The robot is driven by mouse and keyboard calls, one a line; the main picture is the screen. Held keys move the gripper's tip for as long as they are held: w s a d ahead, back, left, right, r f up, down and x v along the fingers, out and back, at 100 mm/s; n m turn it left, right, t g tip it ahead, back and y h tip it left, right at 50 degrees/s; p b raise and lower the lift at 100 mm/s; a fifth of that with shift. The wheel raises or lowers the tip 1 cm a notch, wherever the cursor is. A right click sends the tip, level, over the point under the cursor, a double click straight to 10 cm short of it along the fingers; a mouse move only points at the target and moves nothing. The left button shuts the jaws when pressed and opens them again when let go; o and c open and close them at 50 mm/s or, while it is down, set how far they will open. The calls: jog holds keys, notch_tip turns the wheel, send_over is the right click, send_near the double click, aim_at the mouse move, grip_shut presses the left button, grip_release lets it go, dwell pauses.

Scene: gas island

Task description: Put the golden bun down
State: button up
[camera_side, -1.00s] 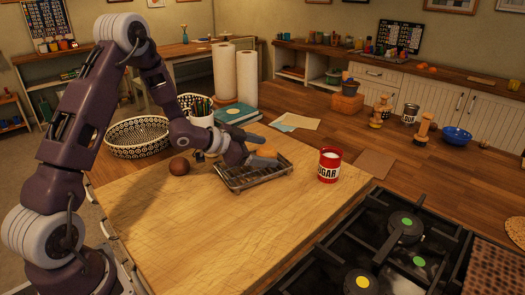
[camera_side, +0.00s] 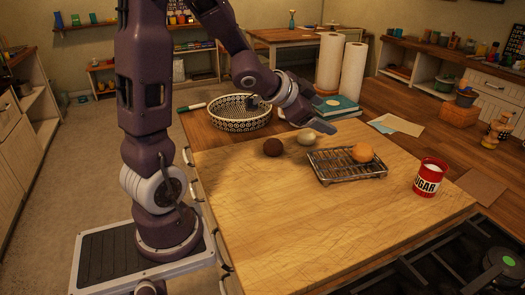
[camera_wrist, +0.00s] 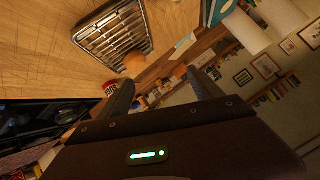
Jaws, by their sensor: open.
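The golden bun (camera_side: 362,152) sits on the right part of the wire rack (camera_side: 322,173), which rests on the wooden board. In the wrist view the bun (camera_wrist: 135,62) lies at the edge of the rack (camera_wrist: 97,35). My gripper (camera_side: 328,118) is open and empty. It is above and to the left of the bun, clear of it and the rack. In the wrist view the two dark fingers (camera_wrist: 162,90) are spread apart, with nothing between them touching either one.
A dark brown ball (camera_side: 273,147) and a pale bun (camera_side: 307,139) lie left of the rack. A red sugar tin (camera_side: 430,178) stands to its right. A patterned basket (camera_side: 240,124) and paper towel rolls (camera_side: 328,65) are behind. The board's front is clear.

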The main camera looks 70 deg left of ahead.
jog(key=s+d+r+n+g, duration=0.1)
jog(key=s+d, duration=0.4)
jog(key=s, duration=0.3)
jog(key=s+d+r+n+g+h, duration=0.1)
jog(key=s+d+g, duration=0.1)
jog(key=s+d, duration=0.3)
jog(key=s+d+r+n+g, duration=0.1)
jog(key=s+d, duration=0.4)
jog(key=s, duration=0.6)
jog(key=shift+s+r+n+g+h, duration=0.2)
jog(key=shift+s+n+g+h, duration=0.1)
jog(key=shift+n+g, duration=0.35)
